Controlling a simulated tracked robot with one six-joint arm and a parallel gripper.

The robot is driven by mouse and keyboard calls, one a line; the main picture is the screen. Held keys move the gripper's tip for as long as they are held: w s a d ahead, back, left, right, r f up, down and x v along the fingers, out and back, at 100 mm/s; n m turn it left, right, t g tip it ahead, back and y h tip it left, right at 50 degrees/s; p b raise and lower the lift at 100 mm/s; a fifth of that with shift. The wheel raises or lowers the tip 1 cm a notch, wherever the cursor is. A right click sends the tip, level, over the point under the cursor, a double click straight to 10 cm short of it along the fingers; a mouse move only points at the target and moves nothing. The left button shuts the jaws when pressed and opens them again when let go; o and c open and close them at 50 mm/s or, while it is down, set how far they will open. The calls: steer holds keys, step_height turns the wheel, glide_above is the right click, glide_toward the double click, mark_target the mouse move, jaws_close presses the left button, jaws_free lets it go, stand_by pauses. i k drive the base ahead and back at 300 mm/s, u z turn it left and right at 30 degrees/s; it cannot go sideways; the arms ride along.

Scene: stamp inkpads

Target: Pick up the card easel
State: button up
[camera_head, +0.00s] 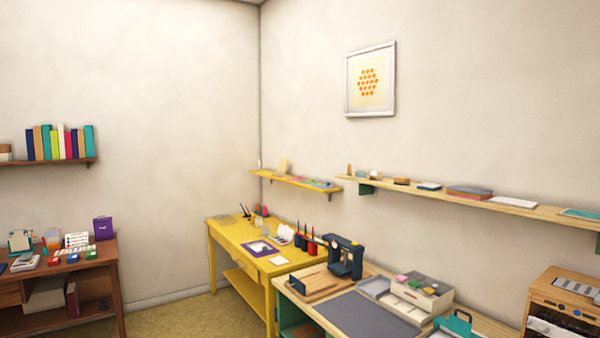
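I cannot tell for certain which thing is the card easel. On the brown desk (118,285) at the left, a small teal stand (20,241) holds a pale card upright near the left edge of the picture. To its right, a white card with coloured dots (76,239) stands upright behind several small coloured pads. Both are small and far off, so their details are unclear. My gripper is not in view.
A purple box (103,228) stands on the desk's right side. A yellow table (226,250) is in the corner, with a wooden workbench (345,322) carrying a dark press (345,257) nearer right. Carpet (185,318) is clear between desk and yellow table.

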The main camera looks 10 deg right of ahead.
mark_target(283, 162)
steer(key=u, duration=0.25)
steer(key=i, duration=2.3)
steer(key=u, duration=0.5)
steer(key=i, duration=2.25)
steer(key=u, duration=0.05)
